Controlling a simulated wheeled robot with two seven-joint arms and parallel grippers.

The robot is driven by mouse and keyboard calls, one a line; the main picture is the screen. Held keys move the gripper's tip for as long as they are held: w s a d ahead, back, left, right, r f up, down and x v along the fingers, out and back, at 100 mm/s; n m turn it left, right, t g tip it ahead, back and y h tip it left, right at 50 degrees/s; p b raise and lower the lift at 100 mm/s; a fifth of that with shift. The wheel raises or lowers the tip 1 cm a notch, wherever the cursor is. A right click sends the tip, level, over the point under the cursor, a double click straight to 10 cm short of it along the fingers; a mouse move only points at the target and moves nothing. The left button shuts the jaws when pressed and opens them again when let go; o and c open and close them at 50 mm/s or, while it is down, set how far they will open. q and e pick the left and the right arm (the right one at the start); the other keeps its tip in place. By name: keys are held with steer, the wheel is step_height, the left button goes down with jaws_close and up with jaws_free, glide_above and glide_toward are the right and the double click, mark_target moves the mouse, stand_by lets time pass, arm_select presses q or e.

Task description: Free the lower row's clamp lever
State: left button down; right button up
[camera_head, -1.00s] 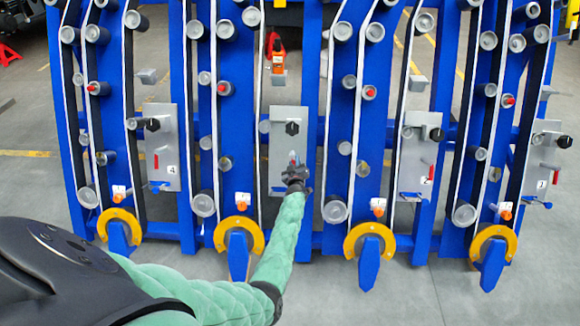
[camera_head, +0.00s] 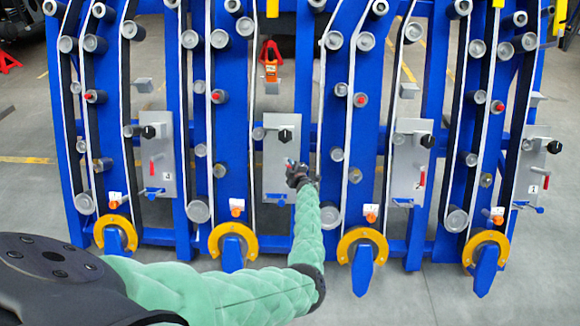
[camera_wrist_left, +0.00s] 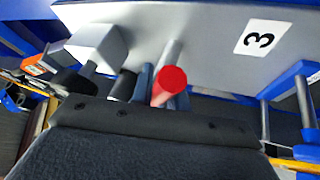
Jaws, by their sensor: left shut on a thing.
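A grey panel (camera_head: 274,155) with a black knob (camera_head: 285,134) stands in the middle of the blue frame. It carries a red-ended lever, whose round red end (camera_wrist_left: 170,82) and grey shaft show in the left wrist view beside a label "3" (camera_wrist_left: 262,37). My left gripper (camera_head: 298,172) is at the lower part of this panel, shut on the red-ended lever. The gripper hides most of the lever in the head view. A small blue lever (camera_head: 281,198) sits at the panel's bottom edge, below the gripper. My right gripper is not in view.
Similar grey panels with red handles (camera_head: 153,168) and blue levers stand on both sides. Blue uprights, rollers and yellow half rings (camera_head: 233,240) surround the panel. An orange bottle jack (camera_head: 271,66) stands behind. The floor in front is clear.

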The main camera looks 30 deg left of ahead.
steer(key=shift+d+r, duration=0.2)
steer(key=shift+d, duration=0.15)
arm_select(q)
steer(key=c, duration=1.5)
jaws_free()
steer(key=shift+o, duration=0.7)
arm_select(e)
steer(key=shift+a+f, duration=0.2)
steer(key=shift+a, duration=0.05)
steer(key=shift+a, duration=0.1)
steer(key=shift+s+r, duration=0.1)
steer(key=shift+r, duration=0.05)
